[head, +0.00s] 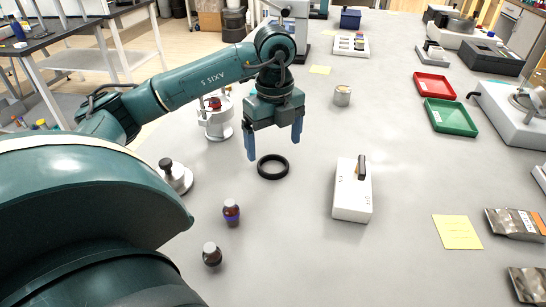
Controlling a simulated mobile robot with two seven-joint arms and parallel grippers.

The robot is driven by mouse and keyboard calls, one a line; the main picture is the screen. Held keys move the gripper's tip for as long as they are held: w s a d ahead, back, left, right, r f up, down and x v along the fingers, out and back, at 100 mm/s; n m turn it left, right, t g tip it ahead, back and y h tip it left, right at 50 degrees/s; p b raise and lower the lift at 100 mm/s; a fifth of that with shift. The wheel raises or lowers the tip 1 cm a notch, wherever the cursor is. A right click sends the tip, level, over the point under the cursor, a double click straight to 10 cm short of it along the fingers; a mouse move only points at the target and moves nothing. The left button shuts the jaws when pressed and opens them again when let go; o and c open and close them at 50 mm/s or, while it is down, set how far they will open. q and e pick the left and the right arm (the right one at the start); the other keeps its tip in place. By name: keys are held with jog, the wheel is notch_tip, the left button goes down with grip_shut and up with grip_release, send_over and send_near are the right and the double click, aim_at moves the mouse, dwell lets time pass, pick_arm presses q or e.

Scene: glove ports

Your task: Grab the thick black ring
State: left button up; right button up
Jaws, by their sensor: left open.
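The thick black ring (273,167) lies flat on the grey table near the middle of the head view. My left gripper (273,150) is open, with its two blue fingers apart and pointing down. It appears just above and behind the ring in the picture, and nothing is between its fingers. The left fingertip ends close to the ring's left side; I cannot tell the exact height above it. My right gripper is not in view.
Two small brown bottles (231,212) stand in front of the ring. A white box (352,191) with a dark handle stands to its right. A metal cylinder (342,95) is behind. Red (434,84) and green (449,117) trays lie farther right.

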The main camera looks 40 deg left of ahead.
aim_at(275, 171)
pick_arm(q)
jog(key=shift+d+f, duration=0.1)
jog(key=shift+f, duration=2.7)
jog(key=shift+c, duration=0.3)
jog(key=c, duration=1)
